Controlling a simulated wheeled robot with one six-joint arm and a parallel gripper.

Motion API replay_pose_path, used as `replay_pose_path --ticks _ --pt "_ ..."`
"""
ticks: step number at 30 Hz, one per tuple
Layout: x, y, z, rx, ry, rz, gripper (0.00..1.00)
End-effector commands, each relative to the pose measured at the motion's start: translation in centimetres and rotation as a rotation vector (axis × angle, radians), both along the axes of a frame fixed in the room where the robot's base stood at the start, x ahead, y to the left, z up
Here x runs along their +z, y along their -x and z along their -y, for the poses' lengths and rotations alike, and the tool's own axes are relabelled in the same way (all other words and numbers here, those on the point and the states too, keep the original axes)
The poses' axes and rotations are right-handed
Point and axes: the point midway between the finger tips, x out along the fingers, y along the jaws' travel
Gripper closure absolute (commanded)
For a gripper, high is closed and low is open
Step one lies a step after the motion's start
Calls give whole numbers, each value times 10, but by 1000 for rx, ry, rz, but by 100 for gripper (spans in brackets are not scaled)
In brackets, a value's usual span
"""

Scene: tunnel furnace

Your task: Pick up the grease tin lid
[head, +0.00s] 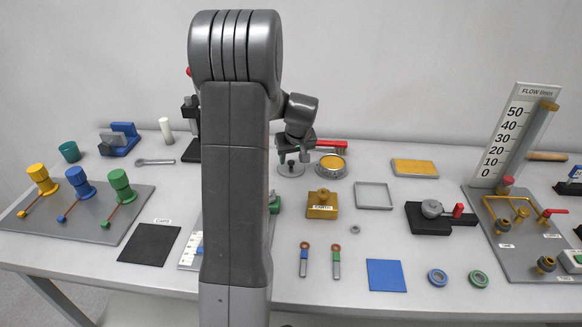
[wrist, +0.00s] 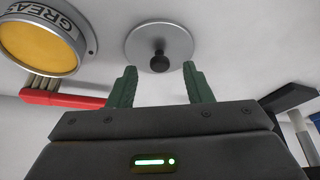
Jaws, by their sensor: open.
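The grease tin lid (wrist: 180,45) is a grey disc with a small dark knob in its middle, lying flat on the table. It also shows in the head view (head: 291,170), partly hidden under my gripper. My gripper (wrist: 160,72) is open and empty, its two green fingers apart. In the wrist view the knob appears between the fingertips and slightly beyond them; I cannot tell the exact gap in height. In the head view my gripper (head: 294,158) is right over the lid. The open grease tin (head: 331,167), with yellow grease, stands just right of the lid.
A red-handled brush (head: 325,145) lies behind the tin, close to my gripper. My arm hides part of the table's middle. Bare table shows around the small ring (head: 355,230).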

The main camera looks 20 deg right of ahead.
Motion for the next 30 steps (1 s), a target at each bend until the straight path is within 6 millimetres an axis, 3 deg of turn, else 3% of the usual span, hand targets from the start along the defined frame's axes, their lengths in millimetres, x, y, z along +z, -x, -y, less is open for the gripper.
replay_pose_path --ticks 6,13,14,21,30 --pt "-20 -8 1 0 -1 -1 54" --pt "-21 -9 1 0 0 1 54" --pt "-21 -9 1 0 0 1 56" --pt "-21 -9 1 0 0 0 100" --pt "-17 -9 1 1 0 2 100"
